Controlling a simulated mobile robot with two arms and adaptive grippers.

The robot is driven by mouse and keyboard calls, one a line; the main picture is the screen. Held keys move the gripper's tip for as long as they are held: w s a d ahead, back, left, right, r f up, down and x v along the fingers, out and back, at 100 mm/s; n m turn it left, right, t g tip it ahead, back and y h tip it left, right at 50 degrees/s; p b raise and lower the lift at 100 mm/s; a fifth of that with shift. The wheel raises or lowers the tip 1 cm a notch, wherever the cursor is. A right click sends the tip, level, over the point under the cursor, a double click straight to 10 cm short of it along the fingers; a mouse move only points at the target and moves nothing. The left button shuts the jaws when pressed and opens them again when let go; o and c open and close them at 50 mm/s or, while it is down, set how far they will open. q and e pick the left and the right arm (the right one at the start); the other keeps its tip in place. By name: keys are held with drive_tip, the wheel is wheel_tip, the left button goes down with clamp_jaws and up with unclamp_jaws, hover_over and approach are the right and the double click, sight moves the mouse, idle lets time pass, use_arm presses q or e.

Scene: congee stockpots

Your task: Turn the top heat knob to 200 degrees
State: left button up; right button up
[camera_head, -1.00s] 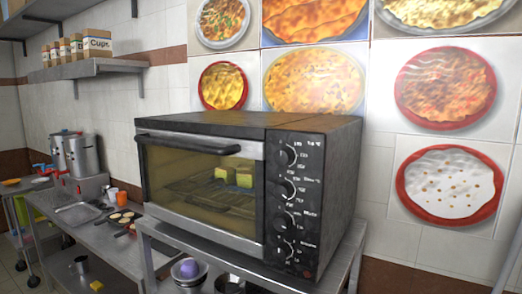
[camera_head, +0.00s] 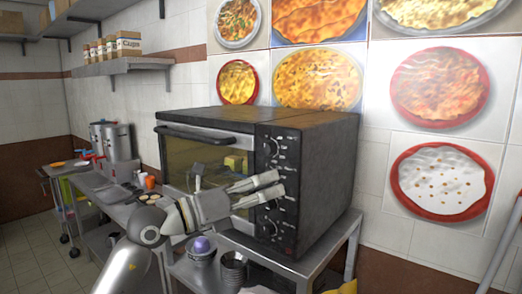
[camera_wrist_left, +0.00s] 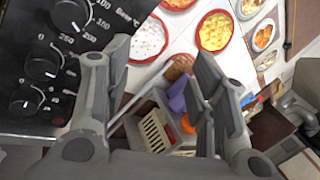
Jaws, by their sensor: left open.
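The black toaster oven (camera_head: 315,150) stands on a metal table, with a column of knobs on its front panel. The top heat knob (camera_head: 273,147) is near the panel's upper edge and is uncovered in the head view; its exact setting is too small to read. My left gripper (camera_head: 279,187) is open and empty, in front of the panel below the top knob, and it partly covers the middle knobs. In the left wrist view, the open fingers (camera_wrist_left: 155,70) are to the right of several dials. My right gripper is not in view.
The metal table (camera_head: 325,250) carries the oven; a pot with a purple item (camera_head: 202,245) and a dark pot (camera_head: 233,268) are below. Stockpots (camera_head: 118,143) stand on the left counter. Boxes sit on a wall shelf (camera_head: 125,64). Food pictures (camera_head: 440,180) cover the wall.

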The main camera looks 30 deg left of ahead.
sight(265, 150)
use_arm(q)
drive_tip(key=s+a+r+y, duration=0.3)
drive_tip(key=a+r+y, duration=0.2)
drive_tip(key=a+y, duration=0.15)
drive_tip(key=w+p, duration=0.3)
drive_tip(key=w, duration=0.2)
drive_tip(key=w+p, duration=0.3)
drive_tip(key=w, duration=0.2)
drive_tip(key=shift+w+d+r, duration=0.1)
drive_tip(key=shift+d+r, duration=0.1)
drive_tip(key=shift+w+d+f+p, duration=0.1)
drive_tip(key=shift+w+f+p, duration=0.05)
drive_tip(key=shift+w+p, duration=0.3)
drive_tip(key=shift+w, duration=0.1)
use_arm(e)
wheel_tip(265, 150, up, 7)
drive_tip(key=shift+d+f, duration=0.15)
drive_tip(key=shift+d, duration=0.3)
use_arm(q)
drive_tip(key=shift+c, duration=0.4)
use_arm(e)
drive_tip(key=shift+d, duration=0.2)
use_arm(q)
drive_tip(key=c, duration=0.9)
drive_tip(key=shift+c, duration=0.2)
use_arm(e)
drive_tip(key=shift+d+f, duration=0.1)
